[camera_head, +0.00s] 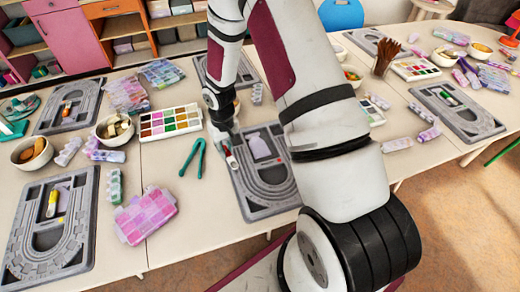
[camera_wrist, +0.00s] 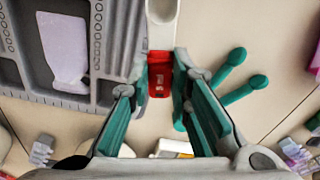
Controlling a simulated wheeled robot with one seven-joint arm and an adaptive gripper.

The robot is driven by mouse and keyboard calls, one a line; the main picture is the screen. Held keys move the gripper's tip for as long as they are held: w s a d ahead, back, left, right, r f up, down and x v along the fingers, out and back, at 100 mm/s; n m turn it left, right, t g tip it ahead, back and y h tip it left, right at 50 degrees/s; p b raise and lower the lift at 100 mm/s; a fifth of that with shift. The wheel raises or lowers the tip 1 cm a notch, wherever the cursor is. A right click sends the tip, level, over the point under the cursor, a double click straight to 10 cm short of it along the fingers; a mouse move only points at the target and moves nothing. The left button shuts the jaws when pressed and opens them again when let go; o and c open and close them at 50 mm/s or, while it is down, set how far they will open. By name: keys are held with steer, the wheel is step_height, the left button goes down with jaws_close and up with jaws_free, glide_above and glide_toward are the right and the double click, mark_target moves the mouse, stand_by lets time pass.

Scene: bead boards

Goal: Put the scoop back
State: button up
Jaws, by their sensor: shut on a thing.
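The scoop has a red part (camera_wrist: 160,75) and a white part (camera_wrist: 163,22) in the wrist view. In the head view the scoop (camera_head: 230,159) shows over the left side of a grey bead board (camera_head: 268,193). My gripper (camera_wrist: 160,82) is shut on its red part, one teal-lined finger on each side. In the head view my gripper (camera_head: 222,136) points down at the board's left edge. The board also shows in the wrist view (camera_wrist: 112,50), left of the scoop. I cannot tell whether the scoop touches anything below.
Green tweezers (camera_head: 193,157) lie left of the board, close to my gripper. A bead palette (camera_head: 170,122) stands behind them. A pink bead box (camera_head: 145,214) lies front left. Other boards stand left (camera_head: 50,240) and right (camera_head: 458,110). Bare table shows around the tweezers.

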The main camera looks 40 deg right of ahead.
steer(key=shift+m, duration=0.6)
steer(key=s+d, duration=0.1)
steer(key=d, duration=0.3)
steer(key=s+d+f+b, duration=0.1)
steer(key=s+d, duration=0.1)
steer(key=d, duration=0.1)
steer(key=s+d+b, duration=0.1)
steer(key=d, duration=0.3)
steer(key=shift+s+d+f, duration=0.15)
steer(key=shift+d+f, duration=0.15)
steer(key=shift+f, duration=0.1)
steer(key=shift+m+g, duration=0.3)
steer(key=shift+m, duration=0.5)
steer(key=s+d, duration=0.2)
steer(key=d, duration=0.2)
steer(key=s+d+r+b, duration=0.1)
steer(key=s+d, duration=0.2)
steer(key=d, duration=0.1)
steer(key=s+d+r, duration=0.1)
steer(key=s+d, duration=0.1)
steer(key=d, duration=0.2)
steer(key=shift+s+d+r+b, duration=0.2)
steer(key=shift+s+r+b, duration=0.05)
steer(key=shift+s+b, duration=0.15)
steer(key=p, duration=0.1)
glide_above(261, 146)
steer(key=shift+f, duration=0.7)
steer(key=shift+f+p, duration=0.35)
steer(key=shift+f, duration=1.4)
steer(key=shift+f, duration=0.1)
